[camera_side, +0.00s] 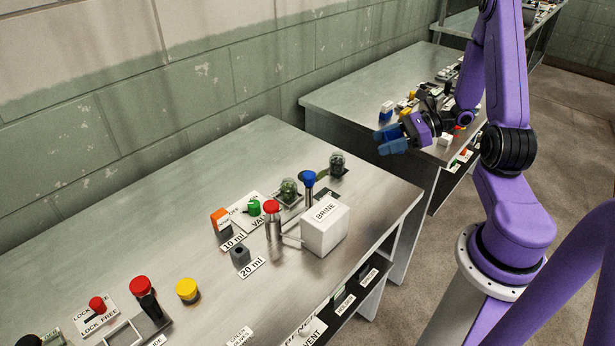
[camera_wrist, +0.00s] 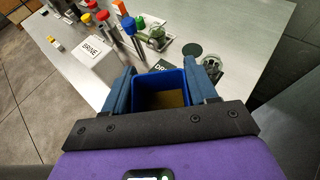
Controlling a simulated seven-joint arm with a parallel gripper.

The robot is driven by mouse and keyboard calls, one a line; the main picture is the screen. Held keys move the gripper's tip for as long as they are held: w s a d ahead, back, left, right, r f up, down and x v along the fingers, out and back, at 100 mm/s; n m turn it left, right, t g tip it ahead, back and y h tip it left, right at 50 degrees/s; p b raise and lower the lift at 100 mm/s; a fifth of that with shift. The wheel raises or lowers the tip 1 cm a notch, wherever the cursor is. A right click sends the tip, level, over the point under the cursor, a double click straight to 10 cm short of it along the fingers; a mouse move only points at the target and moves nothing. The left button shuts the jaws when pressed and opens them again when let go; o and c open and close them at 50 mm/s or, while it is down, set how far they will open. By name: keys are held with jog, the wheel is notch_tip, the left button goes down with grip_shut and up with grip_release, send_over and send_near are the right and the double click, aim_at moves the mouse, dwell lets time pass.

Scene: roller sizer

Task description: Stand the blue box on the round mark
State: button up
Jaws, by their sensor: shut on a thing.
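A blue box (camera_wrist: 160,77), open at the top with a yellowish-brown inside, sits between the two blue fingers of my gripper (camera_wrist: 160,90) in the wrist view. My gripper is shut on it. In the side view my gripper (camera_side: 389,138) is in the air to the right of the near table, in front of the far table; the box is hard to tell from the blue fingers there. A dark green round mark (camera_wrist: 192,49) lies flat on the near table in the wrist view, beyond the box and apart from it. It also shows in the side view (camera_side: 313,175), partly hidden.
The near table (camera_side: 110,235) holds a white BRINE box (camera_side: 324,228), a blue-topped post (camera_side: 309,185), a red-topped post (camera_side: 272,220) and green glassy fittings (camera_side: 289,190). Its back left area is clear. Small items crowd the far table (camera_side: 350,90).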

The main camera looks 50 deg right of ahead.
jog(key=w+a+f+m+t+h, duration=0.15)
jog(key=w+a, duration=0.25)
jog(key=w, duration=1)
jog(key=m+t+h, duration=0.1)
jog(key=m+h, duration=0.2)
send_over(287, 175)
notch_tip(287, 175, down, 2)
jog(key=shift+t, duration=0.25)
jog(key=shift+f, duration=5.7)
jog(key=shift+f, duration=0.15)
jog(key=o, duration=1.1)
jog(key=shift+y, duration=0.25)
